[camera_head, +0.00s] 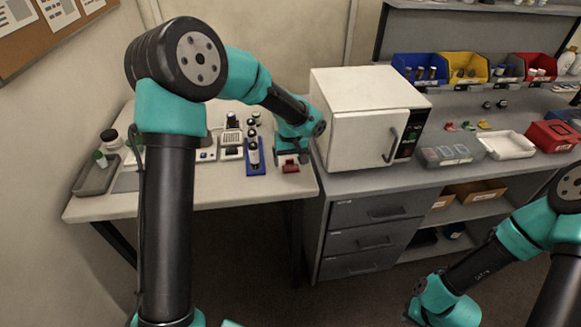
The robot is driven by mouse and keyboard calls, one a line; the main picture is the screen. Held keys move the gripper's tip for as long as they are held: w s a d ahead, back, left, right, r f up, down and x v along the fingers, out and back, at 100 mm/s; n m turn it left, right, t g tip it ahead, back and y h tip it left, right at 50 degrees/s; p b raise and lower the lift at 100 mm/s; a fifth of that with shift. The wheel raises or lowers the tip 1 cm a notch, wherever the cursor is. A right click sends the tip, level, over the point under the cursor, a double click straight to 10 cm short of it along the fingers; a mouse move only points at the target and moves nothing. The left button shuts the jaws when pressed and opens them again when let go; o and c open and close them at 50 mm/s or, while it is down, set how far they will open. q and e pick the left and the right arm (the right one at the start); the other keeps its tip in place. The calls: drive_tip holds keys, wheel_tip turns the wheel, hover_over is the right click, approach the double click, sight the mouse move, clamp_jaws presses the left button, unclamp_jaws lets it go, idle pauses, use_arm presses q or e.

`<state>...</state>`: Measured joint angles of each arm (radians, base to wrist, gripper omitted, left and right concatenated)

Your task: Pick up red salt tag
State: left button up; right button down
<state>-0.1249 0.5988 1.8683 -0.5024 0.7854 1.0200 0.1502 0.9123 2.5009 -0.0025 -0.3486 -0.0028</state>
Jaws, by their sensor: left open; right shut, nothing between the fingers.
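My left gripper (291,158) points down over the right part of the left table, close above a small red item (290,168). The gripper is open. The red item may be the red salt tag, but it is too small to read. Whether the fingers stand around it or only above it cannot be told. Other small red pieces (450,126) lie on the grey bench right of the white oven. My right arm's wrist (445,305) is low at the bottom right, and its fingers are out of the frame.
A blue rack (256,170) with dark bottles stands just left of my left gripper. The white oven (362,120) stands close to its right. A grey tray (96,176) is at the table's left. A white tray (508,145) and red box (552,136) are on the bench.

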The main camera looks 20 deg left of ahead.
sight(291, 166)
use_arm(q)
wheel_tip(291, 166, down, 2)
drive_tip(key=shift+f, duration=0.2)
idle(0.3)
drive_tip(key=c, duration=1)
